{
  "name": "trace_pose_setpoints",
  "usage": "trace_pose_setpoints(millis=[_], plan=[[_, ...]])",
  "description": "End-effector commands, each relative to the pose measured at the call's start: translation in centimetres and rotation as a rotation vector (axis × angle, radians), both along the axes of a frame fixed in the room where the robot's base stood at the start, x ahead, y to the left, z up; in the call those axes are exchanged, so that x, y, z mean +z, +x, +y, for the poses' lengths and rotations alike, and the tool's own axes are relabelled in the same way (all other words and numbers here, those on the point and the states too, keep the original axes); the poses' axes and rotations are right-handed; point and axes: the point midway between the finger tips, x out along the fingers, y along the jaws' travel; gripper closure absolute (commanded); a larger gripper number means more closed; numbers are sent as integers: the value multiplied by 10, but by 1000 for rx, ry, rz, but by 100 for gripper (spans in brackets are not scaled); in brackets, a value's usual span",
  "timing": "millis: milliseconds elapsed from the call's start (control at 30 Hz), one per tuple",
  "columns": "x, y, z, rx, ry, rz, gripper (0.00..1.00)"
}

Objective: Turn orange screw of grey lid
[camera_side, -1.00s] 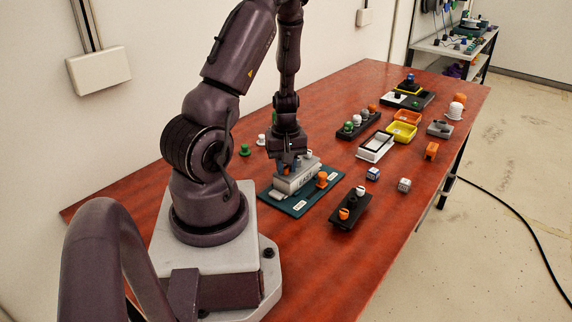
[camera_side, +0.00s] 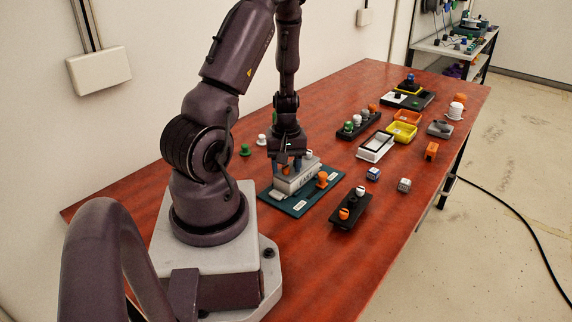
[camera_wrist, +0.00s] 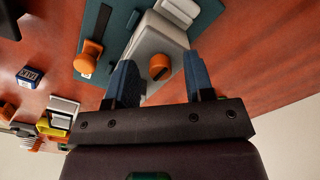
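The grey lid (camera_wrist: 160,38) sits on a box on a dark teal base plate (camera_side: 297,210). The box also shows in the side view (camera_side: 303,181). The orange screw (camera_wrist: 160,67), with a dark slot across its head, stands on the lid in the wrist view. My gripper (camera_wrist: 163,72) is open, its two blue fingers on either side of the orange screw with gaps to it. In the side view my gripper (camera_side: 285,165) points down over the left end of the lid, and the orange screw there is partly hidden by the fingers.
An orange knob (camera_side: 322,180) stands on the base plate beside the box. A black holder (camera_side: 349,210) with pegs lies in front. Green and white pieces (camera_side: 245,150) lie behind.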

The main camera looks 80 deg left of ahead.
Motion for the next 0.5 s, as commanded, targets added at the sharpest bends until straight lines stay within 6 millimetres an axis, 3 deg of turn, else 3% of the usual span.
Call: trace_pose_setpoints(millis=[267, 500], plan=[[2, 0, 0, 0, 1, 0, 52], [37, 2, 1, -5, 6, -4, 52]])
